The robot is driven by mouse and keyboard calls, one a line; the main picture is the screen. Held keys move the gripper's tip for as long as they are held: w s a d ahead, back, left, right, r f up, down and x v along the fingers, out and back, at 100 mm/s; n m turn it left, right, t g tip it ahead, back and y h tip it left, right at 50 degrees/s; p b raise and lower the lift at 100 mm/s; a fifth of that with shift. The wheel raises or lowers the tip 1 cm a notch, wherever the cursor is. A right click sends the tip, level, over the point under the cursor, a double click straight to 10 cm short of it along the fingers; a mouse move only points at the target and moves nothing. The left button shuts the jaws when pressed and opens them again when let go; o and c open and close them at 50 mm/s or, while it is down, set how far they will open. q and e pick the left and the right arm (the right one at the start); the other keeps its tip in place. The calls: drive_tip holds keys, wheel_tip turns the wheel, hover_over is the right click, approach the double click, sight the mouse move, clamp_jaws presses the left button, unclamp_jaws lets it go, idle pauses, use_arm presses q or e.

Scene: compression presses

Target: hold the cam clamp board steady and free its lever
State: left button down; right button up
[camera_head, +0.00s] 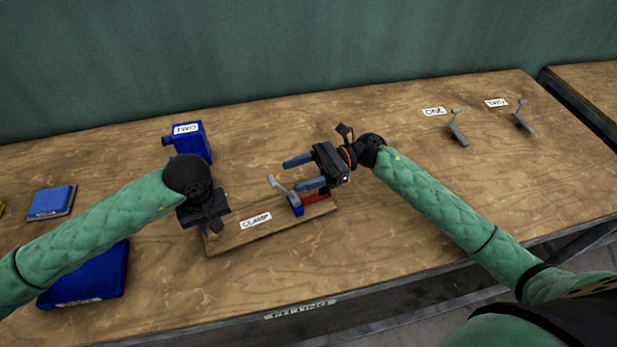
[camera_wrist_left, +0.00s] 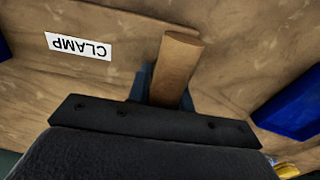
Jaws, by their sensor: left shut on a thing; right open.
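The cam clamp board (camera_head: 272,228) is a wooden board with a CLAMP label, lying on the bench. Its clamp, with a blue block (camera_head: 295,205) and a red part (camera_head: 316,195), is at the board's right end. A grey lever (camera_head: 282,187) rises from the clamp, tilted up to the left. My left gripper (camera_head: 212,230) is over the board's left end; in the left wrist view it is shut on an upright wooden post (camera_wrist_left: 177,68). My right gripper (camera_head: 302,172) is open, its blue fingers pointing left, just above and beside the clamp and lever. Whether a finger touches the lever cannot be told.
A blue box labelled TWO (camera_head: 188,138) stands behind my left wrist. Two grey levers (camera_head: 457,132) (camera_head: 523,119) stand at back right by labels. The bench's right middle is clear.

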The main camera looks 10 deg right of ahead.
drive_tip(key=shift+w+d, duration=0.2)
drive_tip(key=shift+d, duration=0.8)
drive_tip(key=shift+w+d, duration=0.15)
drive_tip(key=shift+d, duration=0.8)
use_arm(q)
drive_tip(key=c, duration=1.2)
unclamp_jaws()
drive_tip(key=shift+o, duration=0.2)
